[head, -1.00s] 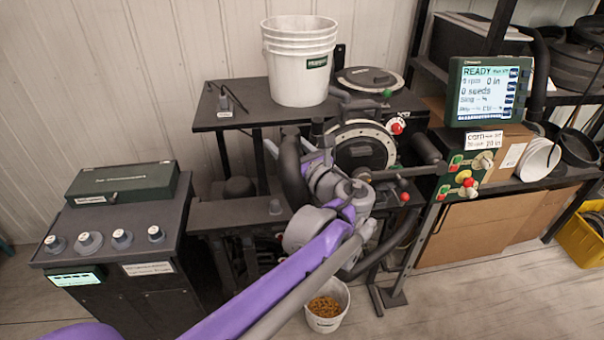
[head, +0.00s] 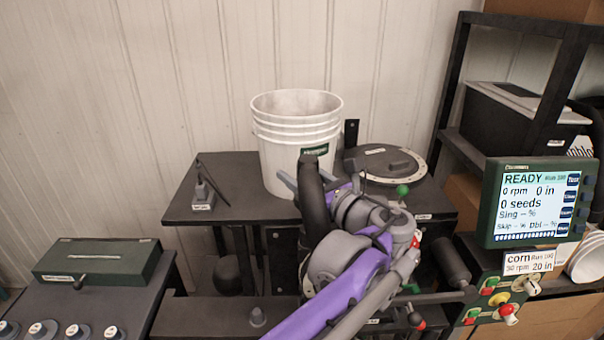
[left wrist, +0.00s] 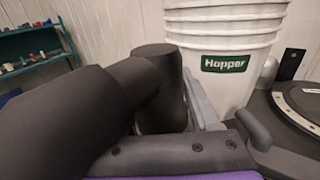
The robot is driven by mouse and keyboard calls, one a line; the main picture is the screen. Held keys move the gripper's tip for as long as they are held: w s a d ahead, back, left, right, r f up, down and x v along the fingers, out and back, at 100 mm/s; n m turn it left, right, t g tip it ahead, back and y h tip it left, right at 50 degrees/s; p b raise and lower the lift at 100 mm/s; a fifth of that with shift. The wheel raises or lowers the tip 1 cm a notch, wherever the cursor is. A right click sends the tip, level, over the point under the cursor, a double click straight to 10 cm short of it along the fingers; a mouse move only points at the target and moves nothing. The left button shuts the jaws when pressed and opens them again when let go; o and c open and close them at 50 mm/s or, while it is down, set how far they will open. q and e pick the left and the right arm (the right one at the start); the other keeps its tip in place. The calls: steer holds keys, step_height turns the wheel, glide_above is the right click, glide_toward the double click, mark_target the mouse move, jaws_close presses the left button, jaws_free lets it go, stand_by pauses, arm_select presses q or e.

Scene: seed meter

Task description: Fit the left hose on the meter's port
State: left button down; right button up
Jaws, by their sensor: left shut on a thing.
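The left hose (head: 313,190) is a thick black tube, held upright in the head view. My left gripper (head: 325,184) is shut on it, in front of the white hopper bucket. In the left wrist view the hose (left wrist: 158,85) bends in a dark elbow, with a grey gripper finger (left wrist: 255,130) to its right. The meter and its port are hidden behind my arm and gripper in the head view now. I cannot tell the gap between hose end and port. My right gripper is not in view.
The white hopper bucket (head: 297,150) and a round-lidded disc (head: 388,163) stand on the dark bench (head: 235,205). A display (head: 538,203) stands at right above knobs. A green case (head: 98,261) is at left.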

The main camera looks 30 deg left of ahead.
arm_select(q)
steer(key=shift+s+f, duration=0.2)
steer(key=shift+f, duration=0.2)
steer(key=shift+w+f+b, duration=0.15)
steer(key=shift+f+b, duration=0.35)
steer(key=shift+f, duration=0.4)
steer(key=shift+f+b, duration=0.45)
steer(key=shift+f, duration=0.45)
steer(key=shift+f+b, duration=1.2)
steer(key=shift+f, duration=1.15)
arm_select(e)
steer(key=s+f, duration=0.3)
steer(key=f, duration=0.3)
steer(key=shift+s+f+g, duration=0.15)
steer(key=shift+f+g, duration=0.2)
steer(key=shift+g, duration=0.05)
arm_select(q)
steer(key=shift+f, duration=0.55)
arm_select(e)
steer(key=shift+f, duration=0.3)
arm_select(q)
steer(key=shift+c, duration=0.2)
jaws_free()
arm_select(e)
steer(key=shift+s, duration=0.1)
arm_select(q)
steer(key=shift+d, duration=0.15)
